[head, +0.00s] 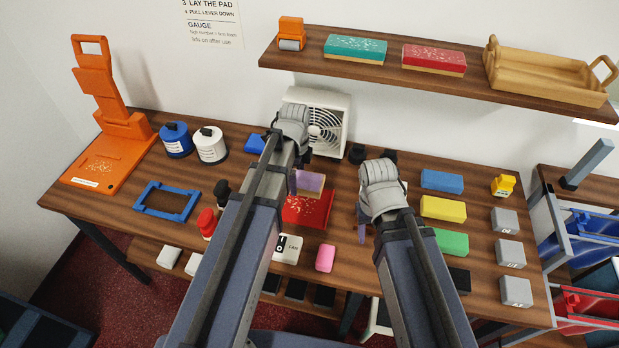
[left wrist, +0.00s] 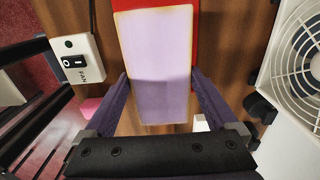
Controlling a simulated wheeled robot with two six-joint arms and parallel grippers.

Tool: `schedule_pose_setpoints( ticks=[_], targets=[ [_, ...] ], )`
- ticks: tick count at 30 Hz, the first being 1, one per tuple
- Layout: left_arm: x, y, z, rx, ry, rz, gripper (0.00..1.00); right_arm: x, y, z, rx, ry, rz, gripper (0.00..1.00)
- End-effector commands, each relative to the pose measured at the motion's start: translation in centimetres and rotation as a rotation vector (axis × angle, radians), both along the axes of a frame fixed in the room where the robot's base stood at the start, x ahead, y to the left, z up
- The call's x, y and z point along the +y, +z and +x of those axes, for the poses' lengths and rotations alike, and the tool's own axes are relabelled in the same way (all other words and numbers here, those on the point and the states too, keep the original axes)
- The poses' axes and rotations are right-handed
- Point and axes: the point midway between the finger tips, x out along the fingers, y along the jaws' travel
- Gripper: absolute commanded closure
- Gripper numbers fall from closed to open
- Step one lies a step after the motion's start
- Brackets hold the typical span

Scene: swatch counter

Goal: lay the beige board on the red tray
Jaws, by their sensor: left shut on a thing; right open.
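The board (left wrist: 153,60) shows a lavender face with beige edges in the left wrist view. It also shows, partly hidden, in the head view (head: 311,181). My left gripper (left wrist: 160,100) is shut on its sides; it also shows in the head view (head: 298,165). A flat red speckled piece (head: 306,211), which looks like the red tray, lies on the counter. In the left wrist view the board overlaps part of its red surface (left wrist: 195,25); I cannot tell whether they touch. My right gripper (head: 363,222) is open and empty, to the right of the red tray.
A white fan (head: 330,128) stands behind the left gripper. A white switch box (head: 288,249) and a pink block (head: 325,258) lie in front of the red tray. Blue (head: 442,181), yellow (head: 443,209) and green (head: 452,242) blocks lie right. A wooden shelf (head: 390,78) hangs above.

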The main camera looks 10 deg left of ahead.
Motion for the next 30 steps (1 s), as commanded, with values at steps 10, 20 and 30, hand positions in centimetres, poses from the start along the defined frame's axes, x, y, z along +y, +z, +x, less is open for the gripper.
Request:
schedule_pose_setpoints(
  ticks=[10, 20, 30],
  targets=[
    [0.1, -0.8, 0.0, 0.0, 0.0, 0.0, 0.74, 0.0, -0.8, 0.0, 0.0, 0.0, 0.0, 0.5],
    [0.0, -3.3, 0.0, 0.0, 0.0, 0.0, 0.74, 0.0, -3.3, 0.0, 0.0, 0.0, 0.0, 0.5],
    [0.1, -6.6, 0.0, 0.0, 0.0, 0.0, 0.74, 0.0, -6.6, 0.0, 0.0, 0.0, 0.0, 0.5]
  ],
)
